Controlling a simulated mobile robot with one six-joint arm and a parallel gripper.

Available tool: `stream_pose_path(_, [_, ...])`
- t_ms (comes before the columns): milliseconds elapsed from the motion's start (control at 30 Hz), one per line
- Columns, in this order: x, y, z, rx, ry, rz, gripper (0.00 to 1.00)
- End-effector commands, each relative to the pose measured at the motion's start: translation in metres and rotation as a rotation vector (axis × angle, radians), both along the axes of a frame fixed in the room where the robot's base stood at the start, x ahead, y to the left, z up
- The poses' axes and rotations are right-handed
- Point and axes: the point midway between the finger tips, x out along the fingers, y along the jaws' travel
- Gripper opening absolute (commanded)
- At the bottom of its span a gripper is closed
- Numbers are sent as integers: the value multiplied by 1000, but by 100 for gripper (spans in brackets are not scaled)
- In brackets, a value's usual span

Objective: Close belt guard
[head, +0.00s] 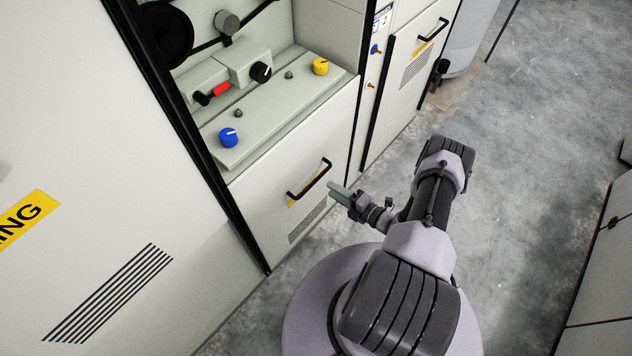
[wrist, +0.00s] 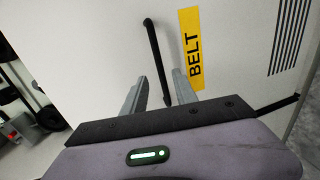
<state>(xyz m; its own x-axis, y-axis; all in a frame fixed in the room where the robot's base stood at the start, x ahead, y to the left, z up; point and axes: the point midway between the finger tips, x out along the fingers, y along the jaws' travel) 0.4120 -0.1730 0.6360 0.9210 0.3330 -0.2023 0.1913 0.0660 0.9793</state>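A pale panel (head: 262,213) with a black bar handle (head: 310,180), a yellow label and vent slots is below an open machine compartment. In the wrist view the handle (wrist: 155,55) is beside a yellow label (wrist: 191,48) reading "BELT". My gripper (head: 336,190) is just right of the handle in the head view. In the wrist view my gripper (wrist: 160,92) has its two fingers apart, with the handle's lower end appearing between them. I cannot tell whether they touch it. A pulley (head: 165,35) and belt show inside the compartment.
A large pale panel (head: 90,130) with a partly seen yellow label stands at the left. Open grey floor (head: 540,150) is at the right, with cabinets (head: 605,260) beyond.

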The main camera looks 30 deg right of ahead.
Motion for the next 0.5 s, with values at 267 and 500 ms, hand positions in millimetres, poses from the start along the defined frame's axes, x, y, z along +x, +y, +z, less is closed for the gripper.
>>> stream_pose_path(267, [61, 23, -15, -2, -1, 5, 34])
stream_pose_path(500, [78, 29, -17, -2, -1, 1, 34])
